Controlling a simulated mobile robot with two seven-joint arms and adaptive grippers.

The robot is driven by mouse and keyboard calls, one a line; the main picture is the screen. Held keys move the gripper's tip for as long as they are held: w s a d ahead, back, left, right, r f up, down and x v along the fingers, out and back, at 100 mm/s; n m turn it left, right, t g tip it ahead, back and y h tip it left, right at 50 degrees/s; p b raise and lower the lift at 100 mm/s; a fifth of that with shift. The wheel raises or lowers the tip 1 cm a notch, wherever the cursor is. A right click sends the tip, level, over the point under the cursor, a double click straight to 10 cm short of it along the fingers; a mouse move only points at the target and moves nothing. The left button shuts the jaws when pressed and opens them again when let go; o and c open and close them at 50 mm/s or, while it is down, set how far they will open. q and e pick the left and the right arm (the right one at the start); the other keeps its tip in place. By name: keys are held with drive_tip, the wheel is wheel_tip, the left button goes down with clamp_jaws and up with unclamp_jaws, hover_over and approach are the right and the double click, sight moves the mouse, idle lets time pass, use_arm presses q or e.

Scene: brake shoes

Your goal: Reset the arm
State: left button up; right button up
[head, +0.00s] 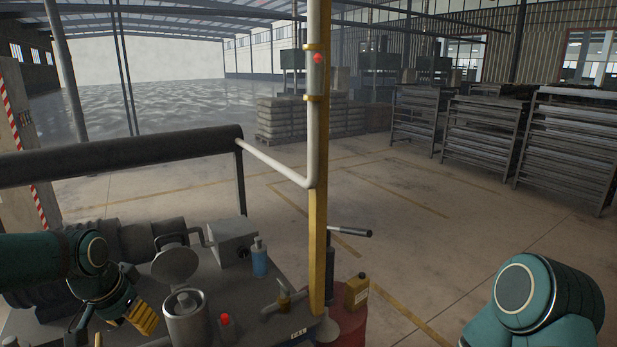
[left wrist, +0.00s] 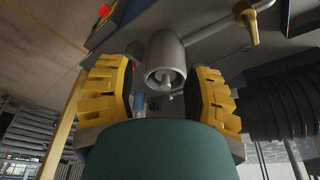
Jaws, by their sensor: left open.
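My left gripper (head: 142,316) has yellow finger pads and hangs at the lower left of the head view, over the workbench and beside a metal cylinder (head: 185,322). In the left wrist view the gripper (left wrist: 160,98) shows its two yellow pads spread wide apart with nothing held between them. A grey metal cylinder (left wrist: 167,52) shows beyond the gap between the pads; I cannot tell its distance. My right arm (head: 540,300) shows as a teal joint at the lower right of the head view. My right gripper is out of view.
The workbench (head: 262,300) carries a blue bottle (head: 260,260), a red-topped item (head: 226,326) and a grey box (head: 232,240). A yellow post (head: 318,240) and yellow can (head: 356,291) stand at its right. The floor beyond is open, with metal racks (head: 485,130) at the back right.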

use_arm(q)
drive_tip(key=d+f+n+h, duration=0.1)
drive_tip(key=d+f, duration=0.5)
drive_tip(key=f, duration=0.3)
drive_tip(key=d+f+h, duration=0.2)
drive_tip(key=d+f, duration=0.4)
drive_tip(key=f, duration=0.2)
drive_tip(key=s+d+f+n, duration=0.2)
drive_tip(key=s+d+f, duration=0.3)
drive_tip(key=s+f, duration=0.1)
drive_tip(key=s+d+f+n+g, duration=0.1)
drive_tip(key=s+d+f, duration=0.4)
drive_tip(key=s+f, duration=0.2)
wheel_tip(320, 180, down, 2)
drive_tip(key=shift+d+f+n+b, duration=0.25)
drive_tip(key=shift+d+n+b, duration=0.15)
drive_tip(key=shift+b, duration=0.05)
use_arm(e)
drive_tip(key=shift+s+f, duration=0.2)
drive_tip(key=shift+f, duration=0.2)
use_arm(q)
drive_tip(key=shift+s, duration=0.1)
